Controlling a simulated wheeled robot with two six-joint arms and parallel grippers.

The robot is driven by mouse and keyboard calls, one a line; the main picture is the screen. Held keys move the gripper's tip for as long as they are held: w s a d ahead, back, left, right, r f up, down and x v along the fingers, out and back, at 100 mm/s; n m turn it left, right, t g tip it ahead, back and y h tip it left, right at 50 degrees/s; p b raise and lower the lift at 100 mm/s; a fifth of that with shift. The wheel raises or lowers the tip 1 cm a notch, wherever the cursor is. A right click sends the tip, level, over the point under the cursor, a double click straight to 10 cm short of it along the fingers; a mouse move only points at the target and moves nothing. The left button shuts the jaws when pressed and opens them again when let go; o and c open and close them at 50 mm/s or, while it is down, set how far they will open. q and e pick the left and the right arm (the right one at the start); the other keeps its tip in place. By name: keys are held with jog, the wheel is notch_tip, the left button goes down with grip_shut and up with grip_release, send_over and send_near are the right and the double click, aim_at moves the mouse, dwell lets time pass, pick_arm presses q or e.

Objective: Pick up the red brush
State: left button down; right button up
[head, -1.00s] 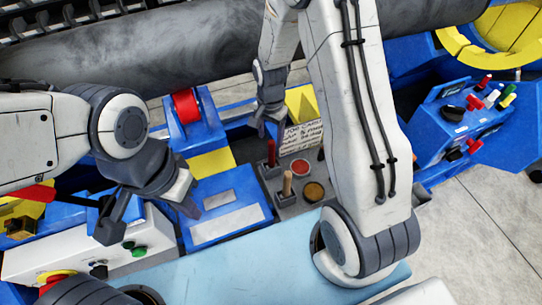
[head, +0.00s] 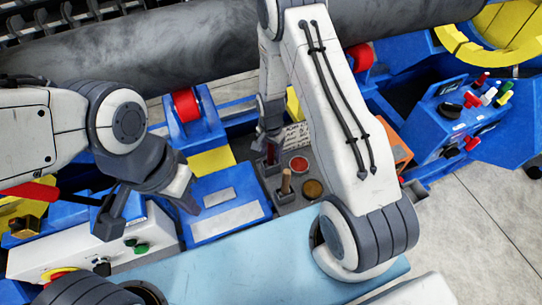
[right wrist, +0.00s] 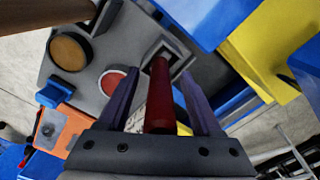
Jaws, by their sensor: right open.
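The red brush (head: 271,156) stands upright in a slot of the grey holder (head: 292,203). In the head view my right gripper (head: 269,143) is right over it and hides part of its handle. In the right wrist view the red handle (right wrist: 159,95) lies between the two fingers of my right gripper (right wrist: 162,100), which are open with gaps on both sides. My left gripper (head: 148,212) is open and empty, over the left end of the blue frame, well away from the brush.
A brush with a wooden handle (head: 286,181) stands close by in the same holder, beside a red tin (head: 299,164) and a brown tin (head: 313,189). A white card (head: 297,136) is behind. An orange box (right wrist: 62,130) is near the holder.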

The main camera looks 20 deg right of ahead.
grip_shut()
jog(key=shift+r, duration=0.2)
